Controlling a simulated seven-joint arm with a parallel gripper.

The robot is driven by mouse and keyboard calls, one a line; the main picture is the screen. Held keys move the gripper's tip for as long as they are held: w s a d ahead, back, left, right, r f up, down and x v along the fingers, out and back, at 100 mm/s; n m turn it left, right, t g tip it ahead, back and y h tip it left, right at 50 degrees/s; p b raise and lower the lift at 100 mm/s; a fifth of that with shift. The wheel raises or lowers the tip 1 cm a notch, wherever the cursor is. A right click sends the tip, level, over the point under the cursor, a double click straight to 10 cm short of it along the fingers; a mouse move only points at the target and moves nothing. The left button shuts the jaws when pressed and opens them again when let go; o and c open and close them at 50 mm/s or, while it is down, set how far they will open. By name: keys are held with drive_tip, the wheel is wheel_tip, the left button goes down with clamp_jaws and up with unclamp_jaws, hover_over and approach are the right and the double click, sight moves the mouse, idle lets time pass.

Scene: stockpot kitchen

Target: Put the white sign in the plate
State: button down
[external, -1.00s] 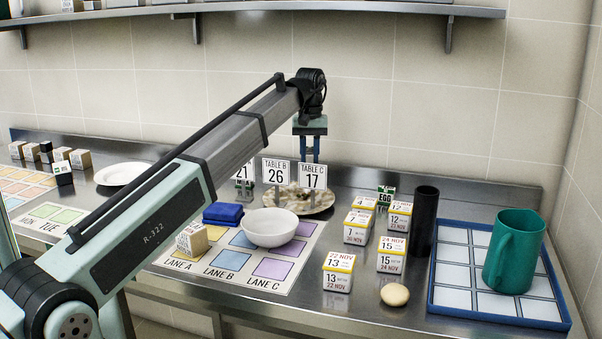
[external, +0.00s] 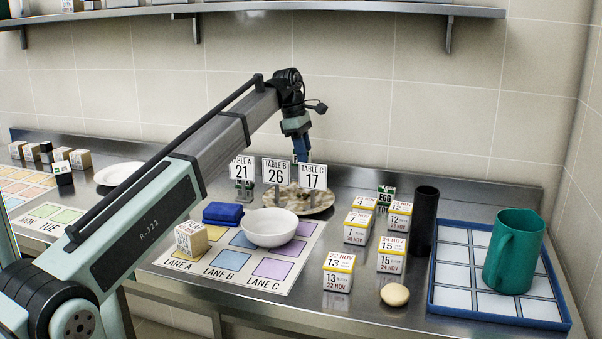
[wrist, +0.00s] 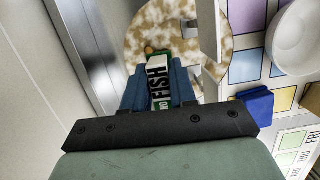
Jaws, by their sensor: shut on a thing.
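My gripper (external: 298,152) is above the back of the speckled plate (external: 322,205), behind the table signs. In the external view only a bit of this sign shows between the fingers. The speckled plate (wrist: 140,30) lies beyond the fingertips in the wrist view. White number signs for Table A (external: 241,170), Table B (external: 276,172) and Table C (external: 312,177) stand upright and partly hide the plate. A plain white plate (external: 120,174) is at the left.
A white bowl (external: 269,228) and folded blue cloth (external: 222,213) are in front of the signs. An EGG sign (external: 386,195), several date boxes (external: 338,272) and a black cylinder (external: 424,220) stand to the right. A green mug (external: 512,250) sits on a blue-rimmed tray (external: 500,313).

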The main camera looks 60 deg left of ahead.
drive_tip(key=shift+f, duration=5)
drive_tip(key=shift+f, duration=0.15)
drive_tip(key=c, duration=0.9)
unclamp_jaws()
drive_tip(key=v, duration=1.2)
